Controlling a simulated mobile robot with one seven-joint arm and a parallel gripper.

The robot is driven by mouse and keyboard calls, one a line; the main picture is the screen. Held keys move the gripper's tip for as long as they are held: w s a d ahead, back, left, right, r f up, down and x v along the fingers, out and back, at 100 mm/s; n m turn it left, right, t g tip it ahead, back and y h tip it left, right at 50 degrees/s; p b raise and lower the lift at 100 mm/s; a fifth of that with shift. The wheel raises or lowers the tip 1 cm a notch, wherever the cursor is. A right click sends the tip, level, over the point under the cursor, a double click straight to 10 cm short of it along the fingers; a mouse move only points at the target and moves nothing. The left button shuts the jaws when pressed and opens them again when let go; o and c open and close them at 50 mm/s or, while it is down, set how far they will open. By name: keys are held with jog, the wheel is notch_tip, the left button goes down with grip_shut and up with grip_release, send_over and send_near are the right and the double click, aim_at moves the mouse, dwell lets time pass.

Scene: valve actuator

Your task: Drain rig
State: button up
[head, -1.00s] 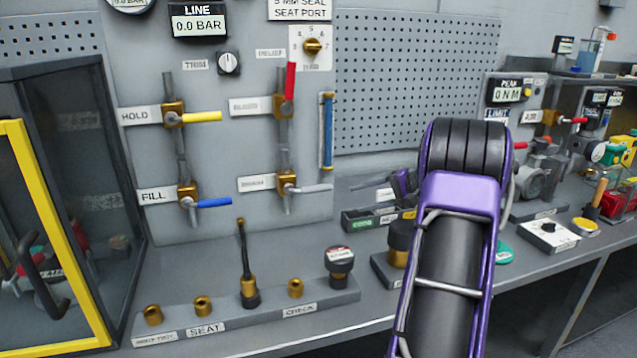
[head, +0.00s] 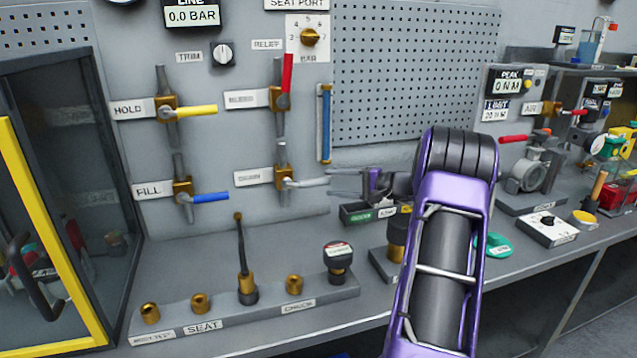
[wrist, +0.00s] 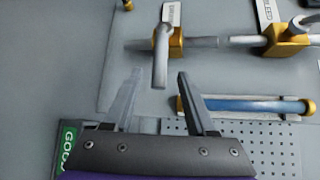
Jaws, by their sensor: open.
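The drain valve (head: 283,177) is a brass body on a vertical pipe on the grey panel. Its grey lever (head: 307,182) points right, across the pipe. My gripper (head: 338,183) is open just right of the lever tip, fingers pointing at the panel. In the wrist view the grey lever (wrist: 160,62) hangs toward the gap between my open fingers (wrist: 157,78); I see no grip on it. The red bleed lever (head: 286,74) stands upright along its pipe. The yellow hold lever (head: 196,110) and blue fill lever (head: 211,197) point right. The line display (head: 191,15) reads 0.0 BAR.
A blue tube (head: 326,125) is mounted upright on the panel above my gripper; it also shows in the wrist view (wrist: 250,105). A seat block (head: 215,312) with brass fittings stands on the bench below. A yellow-framed cabinet (head: 50,220) stands at the left.

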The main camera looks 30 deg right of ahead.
aim_at(322, 183)
jog(key=x, duration=0.5)
jog(key=shift+w+a+f, duration=0.1)
jog(key=shift+w, duration=0.05)
grip_shut()
dwell(1.3)
